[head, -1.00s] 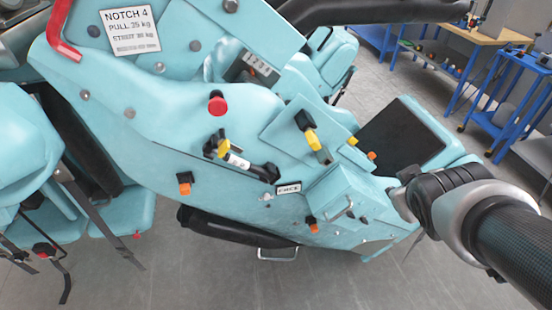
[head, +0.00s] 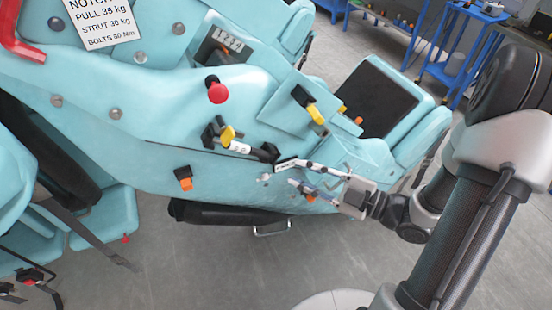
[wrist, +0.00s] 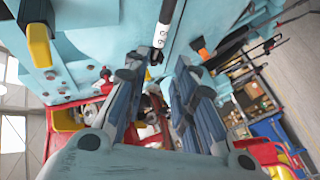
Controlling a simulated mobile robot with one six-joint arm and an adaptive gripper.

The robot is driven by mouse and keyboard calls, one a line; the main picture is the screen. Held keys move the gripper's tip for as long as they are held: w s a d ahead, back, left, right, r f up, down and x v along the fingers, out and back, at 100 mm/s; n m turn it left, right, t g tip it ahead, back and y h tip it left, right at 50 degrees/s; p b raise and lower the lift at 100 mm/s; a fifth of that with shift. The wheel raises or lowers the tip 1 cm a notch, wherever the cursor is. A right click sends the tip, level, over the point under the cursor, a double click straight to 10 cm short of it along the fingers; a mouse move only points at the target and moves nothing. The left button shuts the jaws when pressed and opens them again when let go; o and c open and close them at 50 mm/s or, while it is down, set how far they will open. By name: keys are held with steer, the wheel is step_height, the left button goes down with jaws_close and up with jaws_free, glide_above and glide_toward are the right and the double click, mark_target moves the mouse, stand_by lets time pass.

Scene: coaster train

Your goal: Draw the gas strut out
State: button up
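The gas strut (head: 240,148) is a short white-and-black cylinder with a yellow tab (head: 228,136), lying against the turquoise car side in the head view. Its black right end sits just left of my gripper. My gripper (head: 287,174) is open and empty, its two fingers apart and pointing left, beside and slightly below that end. In the wrist view a black rod with a white band, seemingly the strut (wrist: 157,52), comes down from the top close to the left finger of my gripper (wrist: 165,68). I cannot tell whether they touch.
A red knob (head: 218,92), a yellow-handled lever (head: 316,113) and an orange-tipped fitting (head: 184,178) stick out from the car side around the strut. A notice plate (head: 103,20) is at top left. A black bar (head: 220,213) runs below. Grey floor is free in front.

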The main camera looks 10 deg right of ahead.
mark_target(240, 149)
steer(key=b+x, duration=0.1)
steer(key=x, duration=1.6)
steer(key=shift+d+f, duration=0.1)
steer(key=shift+c, duration=0.6)
jaws_close()
